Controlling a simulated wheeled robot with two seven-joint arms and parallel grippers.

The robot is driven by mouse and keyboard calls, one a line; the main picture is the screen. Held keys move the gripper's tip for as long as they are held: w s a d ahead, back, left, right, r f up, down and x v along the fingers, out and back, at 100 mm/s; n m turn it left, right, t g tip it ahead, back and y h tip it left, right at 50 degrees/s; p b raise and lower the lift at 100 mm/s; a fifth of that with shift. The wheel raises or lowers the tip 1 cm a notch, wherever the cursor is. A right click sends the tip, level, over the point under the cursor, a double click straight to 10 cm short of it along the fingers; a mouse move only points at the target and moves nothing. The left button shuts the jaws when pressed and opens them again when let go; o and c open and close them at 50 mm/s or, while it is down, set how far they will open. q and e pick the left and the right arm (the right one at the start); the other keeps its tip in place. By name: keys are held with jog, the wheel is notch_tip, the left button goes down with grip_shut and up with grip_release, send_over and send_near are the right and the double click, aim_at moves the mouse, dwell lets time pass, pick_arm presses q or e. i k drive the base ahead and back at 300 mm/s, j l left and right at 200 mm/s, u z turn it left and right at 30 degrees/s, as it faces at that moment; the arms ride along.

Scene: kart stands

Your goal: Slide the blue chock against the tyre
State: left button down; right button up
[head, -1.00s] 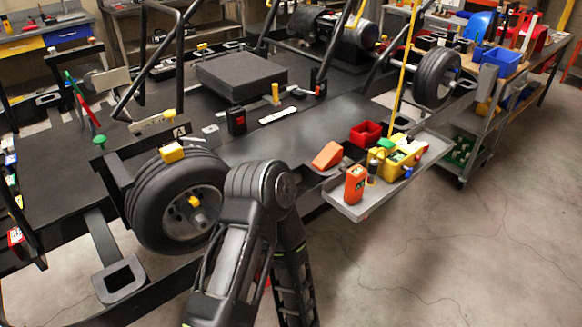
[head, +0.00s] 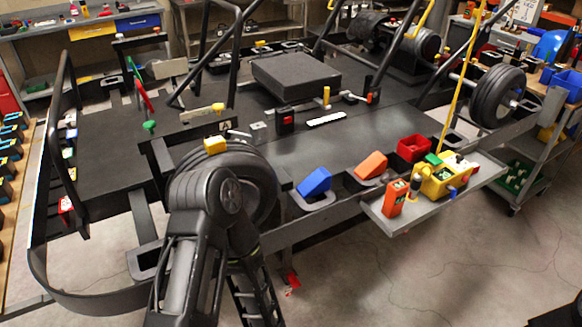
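The blue chock (head: 315,182) is a wedge resting at a grey ring-shaped holder (head: 317,204) on the near edge of the kart stand. The near black tyre (head: 264,186) stands to its left, with a gap seen between them. A yellow block (head: 215,146) sits at the top of the tyre. One of my arms rises from the bottom and bends in front of the tyre, hiding much of it and its hub. Neither of my grippers can be made out.
An orange chock (head: 370,166) sits right of the blue one. The far right tyre (head: 494,97) is apart. Floor at lower right is clear.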

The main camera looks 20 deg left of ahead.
aim_at(319, 182)
jog(key=i+l+u, duration=0.15)
jog(key=l+u, duration=0.2)
jog(key=i+l+u, duration=0.1)
jog(key=l+u, duration=0.2)
jog(key=l, duration=0.3)
jog(key=i+l+u, duration=0.1)
jog(key=l+u, duration=0.25)
jog(key=l, duration=0.15)
jog(key=l+u, duration=0.1)
jog(key=l, duration=1.65)
